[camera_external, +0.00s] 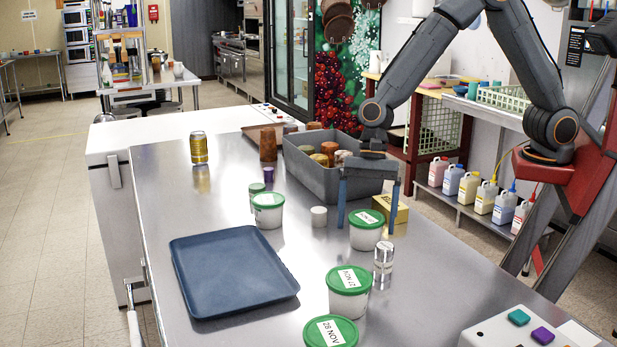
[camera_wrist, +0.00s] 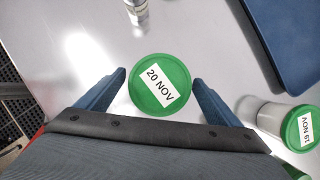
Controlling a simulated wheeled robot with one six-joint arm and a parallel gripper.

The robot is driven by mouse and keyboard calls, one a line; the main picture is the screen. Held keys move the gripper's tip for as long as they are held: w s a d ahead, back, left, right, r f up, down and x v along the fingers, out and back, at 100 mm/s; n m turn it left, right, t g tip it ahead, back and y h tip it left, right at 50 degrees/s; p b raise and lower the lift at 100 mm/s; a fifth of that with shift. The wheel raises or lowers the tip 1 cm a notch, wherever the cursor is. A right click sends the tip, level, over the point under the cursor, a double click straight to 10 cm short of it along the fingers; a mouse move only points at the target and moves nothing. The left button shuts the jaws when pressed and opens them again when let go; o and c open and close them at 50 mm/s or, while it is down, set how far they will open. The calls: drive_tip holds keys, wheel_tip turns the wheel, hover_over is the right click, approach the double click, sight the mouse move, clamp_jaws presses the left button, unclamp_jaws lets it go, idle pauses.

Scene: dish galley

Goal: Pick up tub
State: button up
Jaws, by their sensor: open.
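A white tub with a green lid (camera_external: 366,218) stands upright on the steel counter. In the wrist view this lid (camera_wrist: 160,86) carries a label reading 20 NOV. My gripper (camera_external: 367,230) points down with its blue fingers apart, one on each side of this tub. In the wrist view my gripper (camera_wrist: 158,78) has the lid between its fingers, with small gaps and no visible contact. How far down the tub the fingertips reach is unclear. Similar tubs are marked 27 NOV (camera_external: 349,281), 28 NOV (camera_external: 331,332) and 19 NOV (camera_wrist: 303,128). Another green-lidded tub (camera_external: 257,188) stands farther back.
A grey bin (camera_external: 318,180) with cans and jars stands behind my gripper, a yellow box (camera_external: 400,213) to its right. A small white cup (camera_external: 319,216) is at left, beyond a blue tray (camera_external: 232,270).

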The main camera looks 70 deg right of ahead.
drive_tip(key=shift+a+f, duration=0.1)
drive_tip(key=shift+f, duration=0.2)
drive_tip(key=c, duration=1.2)
drive_tip(key=shift+r, duration=0.15)
